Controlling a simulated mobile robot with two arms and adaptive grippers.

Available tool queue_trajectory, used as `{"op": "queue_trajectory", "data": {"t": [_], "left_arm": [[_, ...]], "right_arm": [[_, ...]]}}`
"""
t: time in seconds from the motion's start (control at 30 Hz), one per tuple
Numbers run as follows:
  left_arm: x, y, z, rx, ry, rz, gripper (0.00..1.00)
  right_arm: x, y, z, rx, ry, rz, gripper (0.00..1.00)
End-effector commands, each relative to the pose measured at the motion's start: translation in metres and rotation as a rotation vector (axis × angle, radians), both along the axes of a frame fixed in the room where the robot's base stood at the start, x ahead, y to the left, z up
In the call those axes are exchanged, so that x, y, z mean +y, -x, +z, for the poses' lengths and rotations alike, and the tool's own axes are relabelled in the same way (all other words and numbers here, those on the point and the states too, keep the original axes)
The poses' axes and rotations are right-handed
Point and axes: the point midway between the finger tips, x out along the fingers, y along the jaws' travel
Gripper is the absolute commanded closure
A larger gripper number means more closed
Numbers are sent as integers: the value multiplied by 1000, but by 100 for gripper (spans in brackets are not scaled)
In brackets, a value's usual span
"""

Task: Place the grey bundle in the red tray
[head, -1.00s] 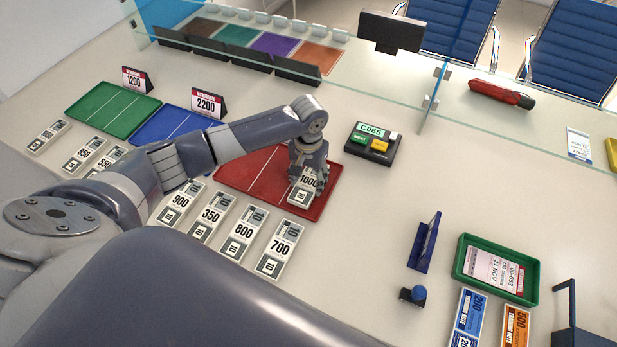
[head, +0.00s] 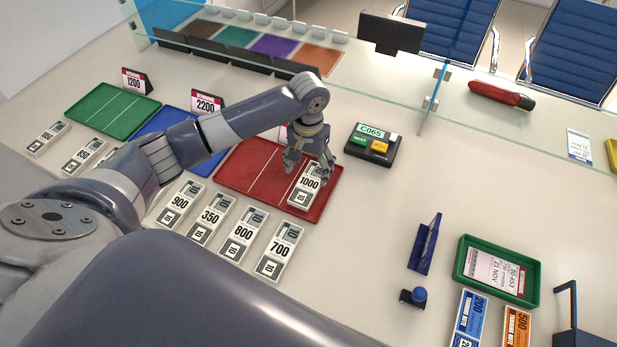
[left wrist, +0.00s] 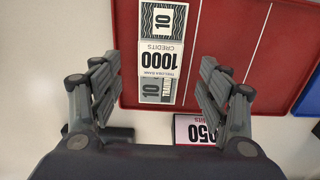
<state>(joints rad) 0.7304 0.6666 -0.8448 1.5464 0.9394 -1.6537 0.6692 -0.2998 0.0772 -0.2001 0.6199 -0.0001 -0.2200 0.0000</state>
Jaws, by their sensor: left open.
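The grey bundle marked 1000 (head: 308,186) lies in the right-hand compartment of the red tray (head: 234,178). In the left wrist view the bundle (left wrist: 160,60) lies between and beyond my fingers, with the red tray (left wrist: 226,42) around it. My left gripper (head: 308,172) is open above the bundle, its fingers apart from it. The left gripper's two fingers also show spread in the left wrist view (left wrist: 160,88). My right gripper is not seen.
Grey bundles marked 900 (head: 180,202), 350 (head: 211,218), 800 (head: 243,234) and 700 (head: 279,251) lie in front of the red tray. A blue tray (head: 160,128) and a green tray (head: 112,108) are to its left. A keypad device (head: 374,145) stands to its right.

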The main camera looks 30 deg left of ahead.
Motion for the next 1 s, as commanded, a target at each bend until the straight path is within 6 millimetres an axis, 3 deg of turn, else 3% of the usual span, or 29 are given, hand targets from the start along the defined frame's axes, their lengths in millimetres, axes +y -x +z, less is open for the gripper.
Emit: {"op": "queue_trajectory", "data": {"t": [0.1,0.33,1.0], "left_arm": [[0,-1,26,-4,2,-1,30],[0,0,57,-1,1,0,30],[0,0,63,1,0,0,30]], "right_arm": [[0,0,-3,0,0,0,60],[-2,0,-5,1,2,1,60],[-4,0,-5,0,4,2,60]]}}
